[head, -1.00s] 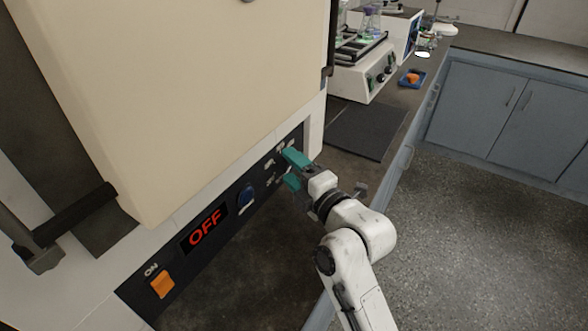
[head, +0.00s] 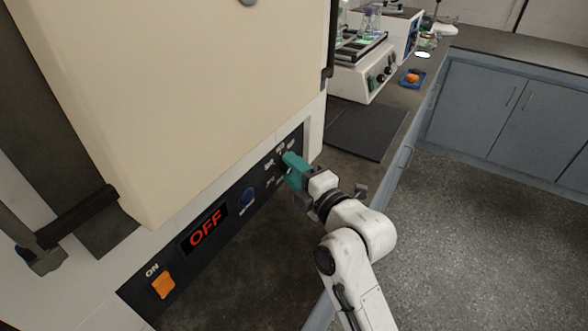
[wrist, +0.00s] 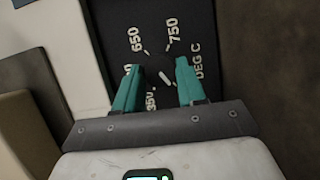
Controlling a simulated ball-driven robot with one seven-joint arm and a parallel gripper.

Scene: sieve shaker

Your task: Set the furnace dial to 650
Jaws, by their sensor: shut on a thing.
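The furnace dial (wrist: 164,75) is a dark round knob with a white pointer line on the furnace's dark panel. In the wrist view the printed 650 (wrist: 137,39) and 750 (wrist: 174,31) stand above it, 350 below, and DEG C to its right. I cannot tell which number the pointer line marks. My gripper (head: 289,168) has teal fingers, one on each side of the dial, and is shut on it; the fingers also show in the wrist view (wrist: 158,82). In the head view the fingers hide the dial. The furnace display (head: 206,229) reads OFF in red.
The cream furnace door (head: 190,90) overhangs the panel. A dark mat (head: 365,131) and a shaker (head: 358,78) are on the bench behind.

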